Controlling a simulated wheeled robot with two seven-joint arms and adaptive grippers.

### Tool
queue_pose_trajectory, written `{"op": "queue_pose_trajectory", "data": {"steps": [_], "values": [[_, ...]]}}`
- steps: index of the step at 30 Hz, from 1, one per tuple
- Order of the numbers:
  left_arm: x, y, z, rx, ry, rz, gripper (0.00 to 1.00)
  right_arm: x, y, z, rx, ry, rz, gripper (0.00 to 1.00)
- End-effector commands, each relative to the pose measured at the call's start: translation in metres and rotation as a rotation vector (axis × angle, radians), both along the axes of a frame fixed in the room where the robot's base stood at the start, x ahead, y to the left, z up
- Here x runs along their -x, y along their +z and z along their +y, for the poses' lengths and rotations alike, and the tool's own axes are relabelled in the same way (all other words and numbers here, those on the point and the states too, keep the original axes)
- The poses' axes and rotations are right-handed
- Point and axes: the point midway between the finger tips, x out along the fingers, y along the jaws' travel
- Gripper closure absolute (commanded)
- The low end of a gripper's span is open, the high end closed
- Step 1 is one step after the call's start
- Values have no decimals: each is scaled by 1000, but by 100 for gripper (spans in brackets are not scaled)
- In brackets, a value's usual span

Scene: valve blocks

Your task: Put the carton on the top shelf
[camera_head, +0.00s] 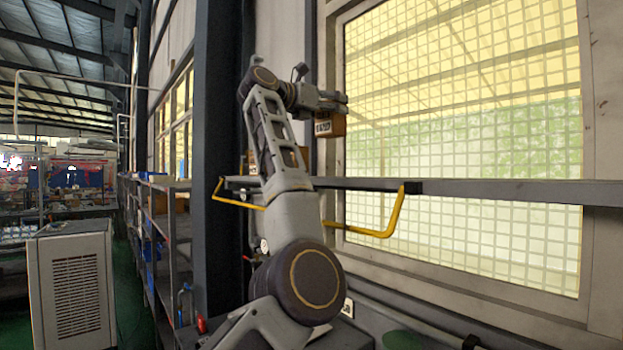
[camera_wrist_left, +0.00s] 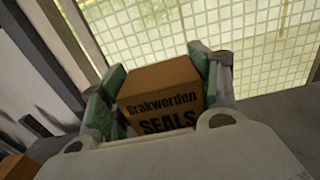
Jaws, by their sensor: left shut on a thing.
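The carton (camera_head: 330,125) is a small brown box with dark lettering, held high in front of the window in the head view. In the left wrist view the carton (camera_wrist_left: 160,92) reads "Brakworden SEALS" and sits between two green-padded fingers. My left gripper (camera_head: 334,104) is shut on it, and the carton appears clear of any surface. A grey horizontal ledge (camera_head: 500,191) runs below it; I cannot tell if this is the top shelf. My right gripper is not in view.
Another brown box (camera_head: 290,157) is partly hidden behind my left arm. Its colour matches a box corner (camera_wrist_left: 17,167) in the left wrist view. Yellow bent bars (camera_head: 390,222) jut out from the ledge. A dark column (camera_head: 215,150) stands left of my arm.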

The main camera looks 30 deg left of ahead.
Motion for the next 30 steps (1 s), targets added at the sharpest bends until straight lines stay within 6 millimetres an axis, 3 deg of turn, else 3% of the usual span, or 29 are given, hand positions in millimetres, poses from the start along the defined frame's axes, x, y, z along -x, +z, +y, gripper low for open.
{"op": "queue_pose_trajectory", "data": {"steps": [19, 30], "values": [[1, -8, -4, 0, -16, 0, 70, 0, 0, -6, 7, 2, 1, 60], [0, -42, -3, 1, -15, 1, 70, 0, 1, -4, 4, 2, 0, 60]]}}
